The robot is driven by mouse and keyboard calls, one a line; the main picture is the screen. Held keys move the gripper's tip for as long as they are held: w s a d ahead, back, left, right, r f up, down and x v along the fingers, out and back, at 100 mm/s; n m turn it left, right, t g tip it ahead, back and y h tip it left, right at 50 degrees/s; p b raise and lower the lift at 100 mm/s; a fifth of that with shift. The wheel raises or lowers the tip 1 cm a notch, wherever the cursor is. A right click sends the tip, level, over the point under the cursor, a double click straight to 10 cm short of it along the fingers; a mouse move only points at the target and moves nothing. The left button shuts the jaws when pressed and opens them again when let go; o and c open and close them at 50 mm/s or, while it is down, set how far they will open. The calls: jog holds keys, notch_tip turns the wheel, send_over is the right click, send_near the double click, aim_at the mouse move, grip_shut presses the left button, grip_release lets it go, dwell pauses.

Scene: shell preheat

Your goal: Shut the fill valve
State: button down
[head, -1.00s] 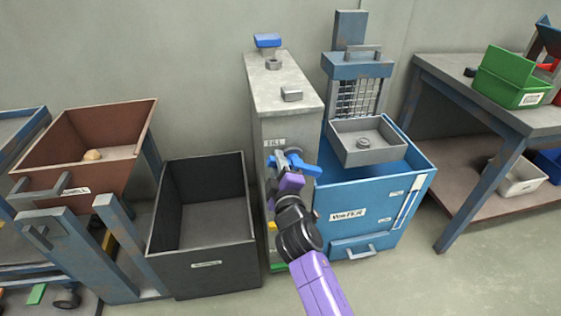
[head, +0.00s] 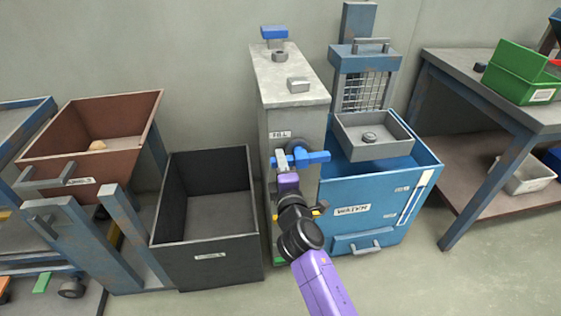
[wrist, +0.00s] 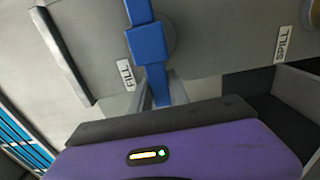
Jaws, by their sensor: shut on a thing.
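The fill valve's blue handle (head: 312,157) is on the front of the tall grey cabinet (head: 292,110), below a FILL label (head: 281,134). In the head view it lies roughly level, with one arm reaching right toward the blue water tank. My gripper (head: 282,162) is at the handle's left part and shut on it. In the wrist view the blue handle (wrist: 147,42) runs down to my gripper (wrist: 158,98), where its lower end sits between the fingers. The fingers partly hide the handle's gripped end.
A black bin (head: 207,253) stands left of the cabinet, and the blue water tank (head: 365,192) with a grey tray (head: 376,152) stands right. A SPILL label (wrist: 284,44) shows in the wrist view. Open floor lies in front.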

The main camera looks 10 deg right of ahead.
jog(key=shift+f, duration=0.15)
jog(key=c, duration=1.2)
grip_release()
jog(key=shift+c, duration=0.2)
jog(key=s+p, duration=0.1)
jog(key=s, duration=0.7)
jog(key=shift+w, duration=0.1)
